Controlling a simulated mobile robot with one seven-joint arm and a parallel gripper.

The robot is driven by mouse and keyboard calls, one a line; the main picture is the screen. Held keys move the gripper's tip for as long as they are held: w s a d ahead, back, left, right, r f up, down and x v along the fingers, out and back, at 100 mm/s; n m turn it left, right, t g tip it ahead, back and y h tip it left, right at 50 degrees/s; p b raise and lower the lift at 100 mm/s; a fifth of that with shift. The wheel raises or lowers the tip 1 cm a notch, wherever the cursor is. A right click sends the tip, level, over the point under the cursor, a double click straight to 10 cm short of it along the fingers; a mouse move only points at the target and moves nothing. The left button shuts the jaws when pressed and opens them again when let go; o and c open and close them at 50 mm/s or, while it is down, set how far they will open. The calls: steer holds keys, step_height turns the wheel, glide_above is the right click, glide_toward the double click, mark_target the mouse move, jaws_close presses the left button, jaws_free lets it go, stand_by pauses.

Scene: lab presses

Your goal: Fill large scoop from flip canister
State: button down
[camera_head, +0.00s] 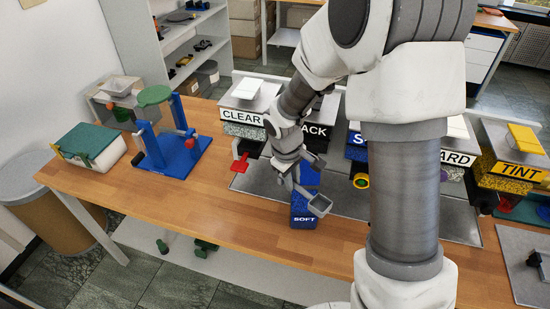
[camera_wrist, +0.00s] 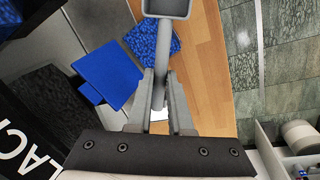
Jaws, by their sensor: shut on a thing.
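A blue canister labelled SOFT (camera_head: 304,221) stands near the table's front edge. Its flat flip lid (camera_head: 309,174) is open on the far side; in the wrist view the lid (camera_wrist: 107,73) lies left of a patch of blue granules (camera_wrist: 158,42). My gripper (camera_head: 294,178) is shut on the handle of a grey scoop (camera_head: 320,204), which also shows in the wrist view (camera_wrist: 160,62). The scoop's square bowl is beside the canister's upper right in the head view. No granules show in the bowl, though the wrist view cuts it off.
Labelled hopper presses stand in a row behind, including CLEAR (camera_head: 241,117) and yellow TINT (camera_head: 523,147). A red scoop-like part (camera_head: 240,166) juts below CLEAR. A blue stand (camera_head: 172,150) and a green-lidded box (camera_head: 90,144) are at left. The table's left front is clear.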

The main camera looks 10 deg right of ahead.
steer(key=w+a+r+n+y+p, duration=0.1)
steer(key=a+r+n, duration=0.3)
steer(key=n, duration=0.4)
steer(key=shift+w+r+t+p, duration=0.4)
steer(key=shift+w+r+p, duration=0.1)
steer(key=shift+p, duration=0.2)
step_height(320, 180, down, 7)
steer(key=d+y+b, duration=0.1)
steer(key=y+b, duration=0.1)
steer(key=y, duration=0.1)
steer(key=shift+s+t+y, duration=0.15)
steer(key=shift+t+y, duration=0.15)
stand_by(0.5)
steer(key=shift+d+f+y+b, duration=0.15)
steer(key=shift+f+y+b, duration=0.15)
steer(key=shift+f+b, duration=0.45)
steer(key=shift+d+f+y+b, duration=0.1)
steer(key=shift+f+y+b, duration=0.3)
steer(key=shift+f, duration=0.6)
